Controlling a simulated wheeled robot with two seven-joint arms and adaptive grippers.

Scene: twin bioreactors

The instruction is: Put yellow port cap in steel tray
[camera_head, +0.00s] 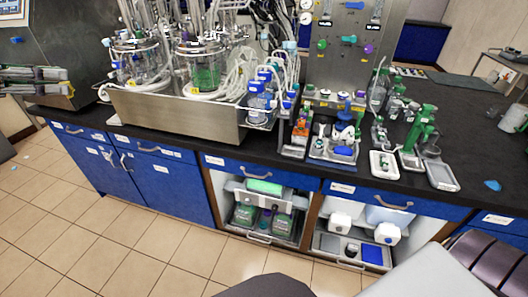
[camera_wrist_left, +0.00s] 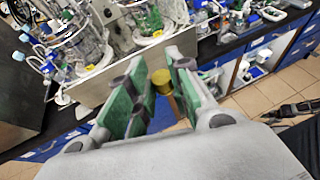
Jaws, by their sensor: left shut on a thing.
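My left gripper (camera_head: 66,81) reaches in from the left edge of the head view, in front of the dark steel cabinet. In the left wrist view my left gripper (camera_wrist_left: 160,84) has its green-padded fingers around the yellow port cap (camera_wrist_left: 162,78), a small round gold-yellow piece, and is shut on it. I cannot make out the cap clearly in the head view. A shallow grey metal tray (camera_head: 442,176) lies near the bench's front edge at the right; it looks like the steel tray.
A large steel bin (camera_head: 175,119) with two glass bioreactors and tubing fills the bench's left half. Bottles (camera_head: 258,98), a valve panel (camera_head: 338,50), a white tray (camera_head: 384,164) and green-topped stands (camera_head: 424,125) stand to the right. Open shelves (camera_head: 265,211) lie below.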

